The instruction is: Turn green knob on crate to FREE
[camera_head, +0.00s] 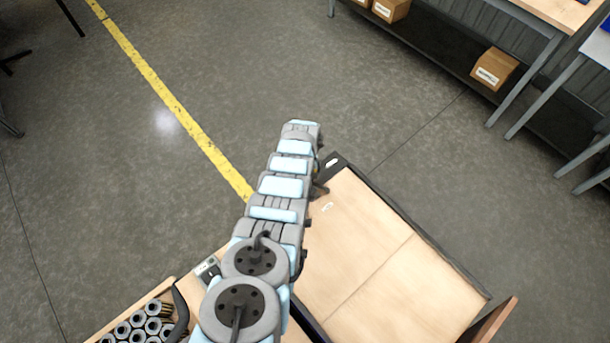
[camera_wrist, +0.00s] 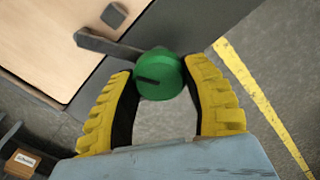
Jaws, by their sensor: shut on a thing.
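The green knob (camera_wrist: 158,75) shows in the wrist view, round, with a dark slot-like mark on its face. It sits at the corner of the crate (camera_wrist: 50,35), beside a dark bar (camera_wrist: 102,43). My gripper (camera_wrist: 160,72) has yellow ribbed fingers with dark inner pads, one on each side of the knob, shut on it. In the head view the crate (camera_head: 375,262) has a wooden lid and dark edges; my arm reaches its far left corner and hides the knob and gripper. I cannot read any FREE label.
A wooden box (camera_head: 150,325) of metal cartridges stands at the lower left. Benches with cardboard boxes (camera_head: 494,68) are at the upper right. The floor with a yellow line (camera_head: 165,95) is clear beyond the crate.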

